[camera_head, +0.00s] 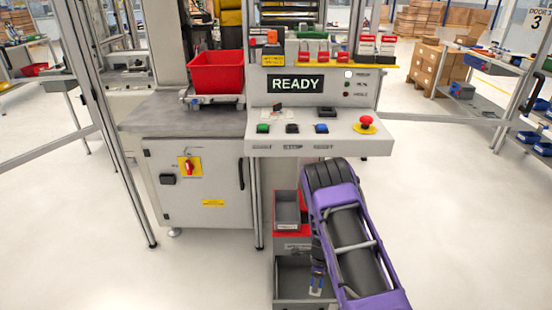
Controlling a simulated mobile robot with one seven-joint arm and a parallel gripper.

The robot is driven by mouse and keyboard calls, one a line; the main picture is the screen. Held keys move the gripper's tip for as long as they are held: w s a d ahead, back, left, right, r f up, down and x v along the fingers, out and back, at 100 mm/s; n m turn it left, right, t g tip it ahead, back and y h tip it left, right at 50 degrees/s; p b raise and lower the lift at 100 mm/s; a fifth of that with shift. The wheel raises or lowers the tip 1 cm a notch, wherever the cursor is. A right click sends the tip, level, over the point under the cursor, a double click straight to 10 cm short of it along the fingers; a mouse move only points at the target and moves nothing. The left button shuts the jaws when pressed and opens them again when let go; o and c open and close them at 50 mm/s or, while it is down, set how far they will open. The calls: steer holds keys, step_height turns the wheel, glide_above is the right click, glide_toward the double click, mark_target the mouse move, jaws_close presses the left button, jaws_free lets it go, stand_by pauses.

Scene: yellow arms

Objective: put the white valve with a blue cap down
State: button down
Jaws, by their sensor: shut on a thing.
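My purple and black arm reaches down at the lower right of the head view. My gripper (317,272) points down beside the arm, over the low grey bin (290,299). It is shut on a small white and blue thing, the valve (316,283), of which only a little shows. My arm hides part of the gripper and the bin's right side. I cannot tell whether the valve touches the bin.
Above is a control panel (310,144) with a red stop button (366,122). A grey cabinet (200,205) stands left. The floor at right is clear.

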steer(key=r+n, duration=0.1)
steer(key=r, duration=0.1)
steer(key=r+n, duration=0.2)
steer(key=r, duration=0.1)
steer(key=r+n, duration=0.2)
steer(key=shift+w+a+r, duration=0.15)
steer(key=shift+w+r, duration=0.1)
steer(key=shift+r, duration=0.1)
steer(key=s+r+n, duration=0.4)
steer(key=r+n, duration=0.4)
steer(key=r, duration=0.2)
steer(key=s+r+n+b, duration=0.1)
steer(key=s+r+n, duration=0.3)
steer(key=r+n, duration=0.4)
step_height(320, 180, up, 3)
steer(key=shift+s+d+f+n, duration=0.2)
steer(key=shift+s+n, duration=0.1)
steer(key=shift+s, duration=0.1)
